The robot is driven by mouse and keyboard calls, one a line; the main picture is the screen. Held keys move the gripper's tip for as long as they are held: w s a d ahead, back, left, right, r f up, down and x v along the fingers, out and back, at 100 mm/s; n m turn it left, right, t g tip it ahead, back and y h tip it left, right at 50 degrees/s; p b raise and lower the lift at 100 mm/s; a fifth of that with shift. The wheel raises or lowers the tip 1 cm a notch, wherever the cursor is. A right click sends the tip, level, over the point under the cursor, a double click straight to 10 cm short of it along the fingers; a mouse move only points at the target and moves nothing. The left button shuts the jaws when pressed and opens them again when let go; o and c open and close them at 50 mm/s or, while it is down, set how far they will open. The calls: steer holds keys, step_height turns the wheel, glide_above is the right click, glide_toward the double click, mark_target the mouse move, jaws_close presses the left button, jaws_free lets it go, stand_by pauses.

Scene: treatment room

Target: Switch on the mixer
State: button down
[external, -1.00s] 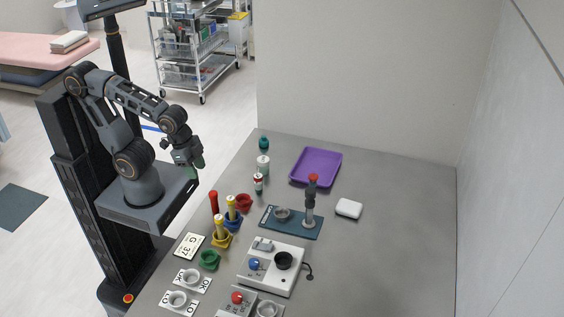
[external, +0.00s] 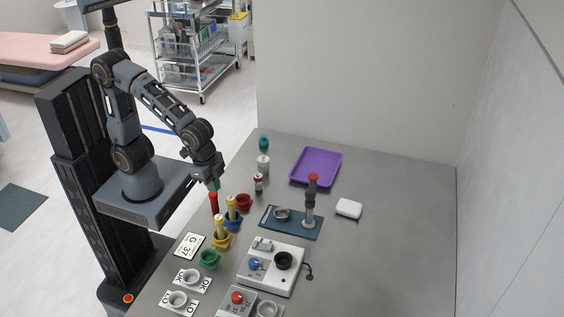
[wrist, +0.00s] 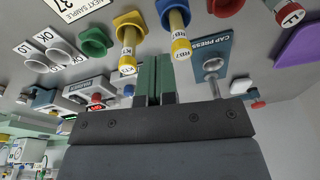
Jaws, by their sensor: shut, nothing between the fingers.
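Two bench units stand at the near part of the table, and I cannot read which is the mixer. One is a white unit (external: 284,249) with a blue knob (external: 254,264) and a black cup (external: 284,260). The other is a grey unit (external: 233,311) with a red knob (external: 237,297), cut off by the bottom edge. Their controls show small in the wrist view, with a red knob (wrist: 97,98) left of the fingers. My gripper (external: 214,187) is shut and empty, above the table's left edge, beyond both units. Its green fingers (wrist: 154,80) lie together.
Yellow-capped tubes (external: 231,202) stand in coloured holders below and right of my gripper, beside a red upright piece (external: 213,203). A cap press (external: 309,205) stands behind the white unit. A purple tray (external: 335,155) lies farther back. The table's right side is clear.

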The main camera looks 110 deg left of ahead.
mark_target(270, 246)
steer(key=w+d+r+n+t, duration=0.1)
steer(key=w+d, duration=0.3)
steer(key=w, duration=0.4)
steer(key=w+d+r+t+p, duration=0.1)
steer(key=w+d+r, duration=0.3)
steer(key=w, duration=0.4)
steer(key=shift+n, duration=0.4)
steer(key=x, duration=0.4)
steer(key=p+x, duration=0.1)
steer(key=x, duration=0.9)
steer(key=shift+s+f+p, duration=0.1)
steer(key=shift+s+p, duration=0.2)
steer(key=shift+s, duration=0.1)
steer(key=shift+a+p, duration=0.1)
steer(key=shift+p, duration=0.2)
